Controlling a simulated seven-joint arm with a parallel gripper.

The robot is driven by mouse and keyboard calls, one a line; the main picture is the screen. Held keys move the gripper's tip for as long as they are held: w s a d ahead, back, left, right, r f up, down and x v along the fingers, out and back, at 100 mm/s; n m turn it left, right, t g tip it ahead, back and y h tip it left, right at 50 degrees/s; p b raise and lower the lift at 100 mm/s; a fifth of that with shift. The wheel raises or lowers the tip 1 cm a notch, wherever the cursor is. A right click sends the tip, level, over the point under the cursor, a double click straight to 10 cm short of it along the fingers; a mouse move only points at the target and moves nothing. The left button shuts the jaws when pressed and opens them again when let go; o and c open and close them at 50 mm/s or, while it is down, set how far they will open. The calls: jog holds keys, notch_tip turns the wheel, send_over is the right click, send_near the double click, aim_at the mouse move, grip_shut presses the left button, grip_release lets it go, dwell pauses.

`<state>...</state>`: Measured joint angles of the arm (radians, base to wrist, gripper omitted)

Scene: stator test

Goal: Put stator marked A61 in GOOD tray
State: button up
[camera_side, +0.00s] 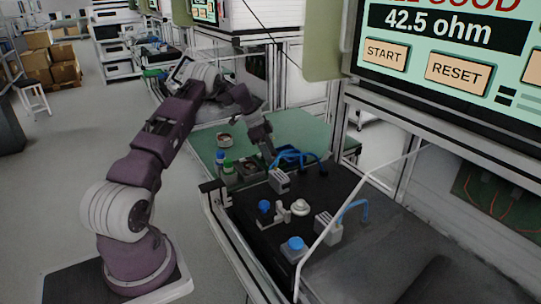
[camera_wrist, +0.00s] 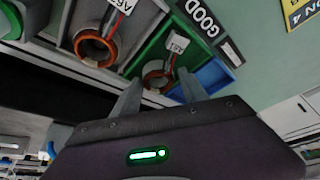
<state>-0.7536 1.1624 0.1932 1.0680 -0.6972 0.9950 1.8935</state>
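In the wrist view, a stator with a copper-orange ring (camera_wrist: 157,74) and a white tag lies in the green tray (camera_wrist: 134,68) beside a GOOD label (camera_wrist: 199,16). Its tag is too small to read surely. Another orange-ringed stator (camera_wrist: 96,46) lies in the grey compartment to the left; its tag begins with "A6", the rest unclear. My gripper (camera_wrist: 161,78) has its two fingers apart, one on each side of the stator in the green tray, with no clear contact. In the side view, my gripper (camera_side: 270,158) is low over the green bench, and what lies beneath is partly hidden.
A blue bin (camera_wrist: 212,75) adjoins the green tray. In the side view, bottles (camera_side: 228,168) and a round part (camera_side: 224,140) stand on the green bench (camera_side: 300,128). The black test fixture (camera_side: 265,232) with blue cables is in front. A screen (camera_side: 450,30) shows 42.5 ohm.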

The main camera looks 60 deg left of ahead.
jog(key=shift+s+d+f, duration=0.2)
jog(key=shift+d+f, duration=0.05)
jog(key=v, duration=0.7)
jog(key=shift+w+a+r, duration=0.15)
jog(key=shift+w+r, duration=0.05)
jog(key=shift+r, duration=0.1)
jog(key=d+r+n+y, duration=0.1)
jog(key=d+r+n, duration=0.1)
jog(key=d+r, duration=1.3)
jog(key=s+d+r+n, duration=0.1)
jog(key=s+d+r, duration=0.25)
jog(key=d, duration=0.25)
jog(key=s+d+r+n, duration=0.1)
jog(key=s+d+r, duration=0.25)
jog(key=d, duration=0.25)
jog(key=s+d+f+n+t+y, duration=0.1)
jog(key=s+d, duration=0.4)
jog(key=s, duration=0.6)
jog(key=s+d+f+n, duration=0.2)
jog(key=s+d, duration=0.4)
jog(key=s, duration=0.6)
jog(key=shift+d+t+y, duration=0.35)
jog(key=shift+t+y, duration=0.05)
